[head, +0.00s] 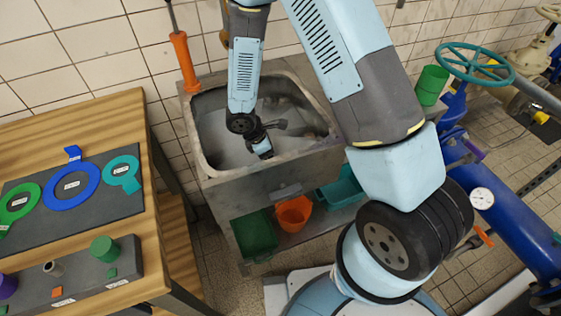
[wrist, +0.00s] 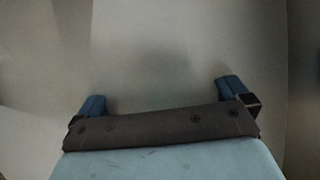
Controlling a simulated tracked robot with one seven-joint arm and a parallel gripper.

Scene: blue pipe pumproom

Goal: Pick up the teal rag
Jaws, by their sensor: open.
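I cannot make out a teal rag in either view. My gripper (head: 264,153) is low inside the grey metal sink (head: 210,165), pointing down into the basin. My arm hides part of the basin. In the wrist view my gripper (wrist: 163,97) has its two blue fingers wide apart, with nothing visible between them. Only plain, dim grey-green surfaces show beyond the fingers.
Below the sink are a green bin (head: 254,234), an orange bucket (head: 294,214) and a teal container (head: 340,190). A wooden table (head: 95,118) with coloured rings stands left. An orange-handled tool (head: 184,60) is behind the sink. Blue pipework (head: 515,220) runs right.

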